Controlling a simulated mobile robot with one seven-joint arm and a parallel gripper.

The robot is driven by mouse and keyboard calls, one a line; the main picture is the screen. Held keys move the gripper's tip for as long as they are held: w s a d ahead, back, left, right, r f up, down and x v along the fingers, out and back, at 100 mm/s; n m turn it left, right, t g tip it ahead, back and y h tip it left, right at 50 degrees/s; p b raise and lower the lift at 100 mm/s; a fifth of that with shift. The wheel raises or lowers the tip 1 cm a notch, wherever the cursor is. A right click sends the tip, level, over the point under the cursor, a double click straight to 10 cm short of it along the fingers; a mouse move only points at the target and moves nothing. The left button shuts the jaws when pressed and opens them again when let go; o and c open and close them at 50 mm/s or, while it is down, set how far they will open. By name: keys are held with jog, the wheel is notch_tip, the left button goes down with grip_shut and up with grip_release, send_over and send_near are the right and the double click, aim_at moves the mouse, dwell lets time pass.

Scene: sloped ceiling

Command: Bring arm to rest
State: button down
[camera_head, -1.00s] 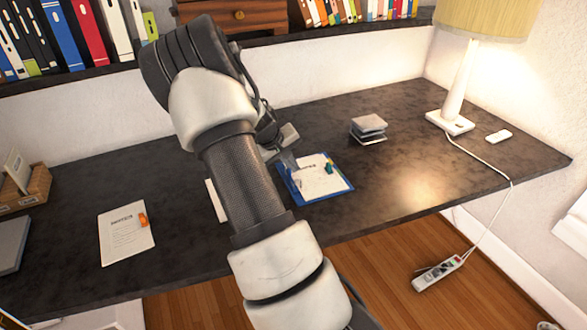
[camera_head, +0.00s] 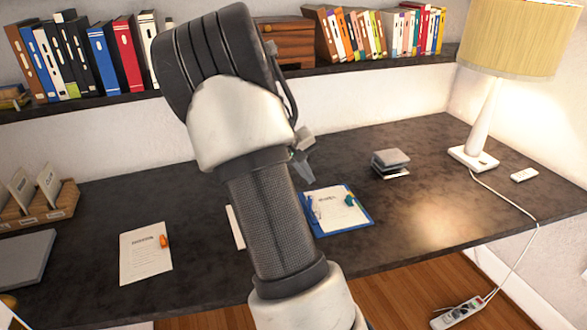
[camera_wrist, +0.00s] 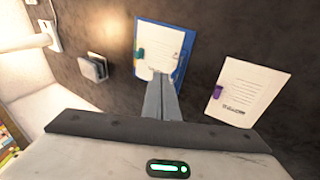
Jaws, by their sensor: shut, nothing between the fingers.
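My arm (camera_head: 270,215) rises across the middle of the head view, its bend high in front of the shelf. My gripper (camera_wrist: 162,80) shows in the wrist view with its two fingers together and nothing between them. In the head view only a small part of it shows beside the arm, and the fingertips are hard to make out. Beyond the fingers in the wrist view are a blue clipboard (camera_wrist: 191,36) with a paper and a loose paper (camera_wrist: 248,85) with a purple clip.
A card box (camera_head: 60,205) stands at left. The shelf (camera_head: 345,66) with books runs behind my arm.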

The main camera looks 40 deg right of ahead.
jog(key=s+a+r+n+t+y+p, duration=0.1)
jog(key=s+a+r+y+p, duration=0.1)
jog(key=s+a+r, duration=0.45)
jog(key=s+a+r+t+y+p, duration=0.25)
jog(key=a+r, duration=0.45)
jog(key=a, duration=0.4)
jog(key=s+a+r+n+t+y+p, duration=0.1)
jog(key=s+a+r, duration=0.4)
jog(key=a+r, duration=0.25)
jog(key=s+a+r+n+p, duration=0.1)
jog(key=s+a, duration=0.5)
jog(key=s, duration=0.2)
jog(key=shift+s+a+r, duration=0.2)
jog(key=shift+a, duration=0.1)
jog(key=shift+t+y, duration=0.25)
